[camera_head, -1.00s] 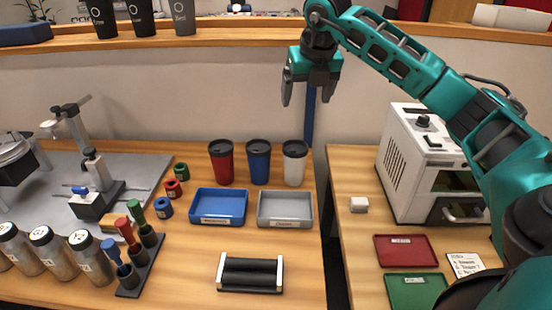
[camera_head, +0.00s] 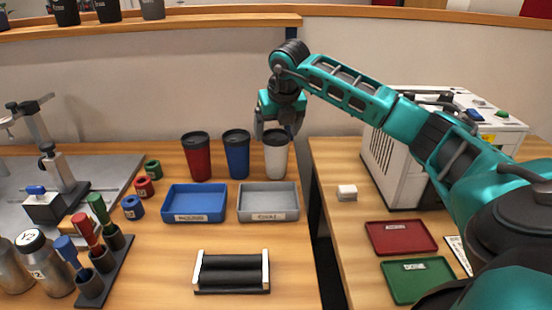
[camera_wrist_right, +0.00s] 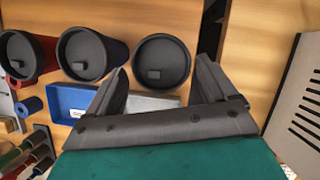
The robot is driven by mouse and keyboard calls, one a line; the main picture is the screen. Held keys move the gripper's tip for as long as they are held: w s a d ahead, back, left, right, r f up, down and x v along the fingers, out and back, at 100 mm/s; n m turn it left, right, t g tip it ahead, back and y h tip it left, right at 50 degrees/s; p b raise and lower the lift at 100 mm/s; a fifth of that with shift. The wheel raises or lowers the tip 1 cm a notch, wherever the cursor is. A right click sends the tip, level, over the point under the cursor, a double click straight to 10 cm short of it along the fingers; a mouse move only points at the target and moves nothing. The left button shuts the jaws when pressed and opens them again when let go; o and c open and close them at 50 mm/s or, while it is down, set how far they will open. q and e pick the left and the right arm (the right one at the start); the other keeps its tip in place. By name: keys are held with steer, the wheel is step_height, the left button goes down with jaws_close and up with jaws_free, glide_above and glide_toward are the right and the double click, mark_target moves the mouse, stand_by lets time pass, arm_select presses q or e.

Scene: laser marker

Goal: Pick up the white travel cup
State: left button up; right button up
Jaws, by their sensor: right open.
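The white travel cup (camera_head: 276,160) stands upright with a black lid at the right end of a row of three cups, near the left table's right edge. In the right wrist view its round black lid (camera_wrist_right: 161,62) lies ahead of the fingertips, slightly left of centre, and hides the white body. My right gripper (camera_head: 277,128) is open above the cup, its fingers pointing down near the lid. In the right wrist view the open fingers (camera_wrist_right: 160,72) have nothing held between them. My left gripper is not in view.
A blue cup (camera_head: 237,155) and a red cup (camera_head: 197,158) stand to the left. A blue tray (camera_head: 194,217) and a grey tray (camera_head: 268,214) lie in front. A white machine (camera_head: 387,160) stands right, across a gap between tables.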

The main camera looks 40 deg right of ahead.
mark_target(276, 134)
steer(key=x, duration=0.5)
steer(key=shift+w+d+b, duration=0.15)
steer(key=shift+b, duration=0.2)
steer(key=shift+c, duration=0.2)
steer(key=c, duration=0.3)
steer(key=shift+c, duration=0.2)
steer(key=shift+r, duration=0.15)
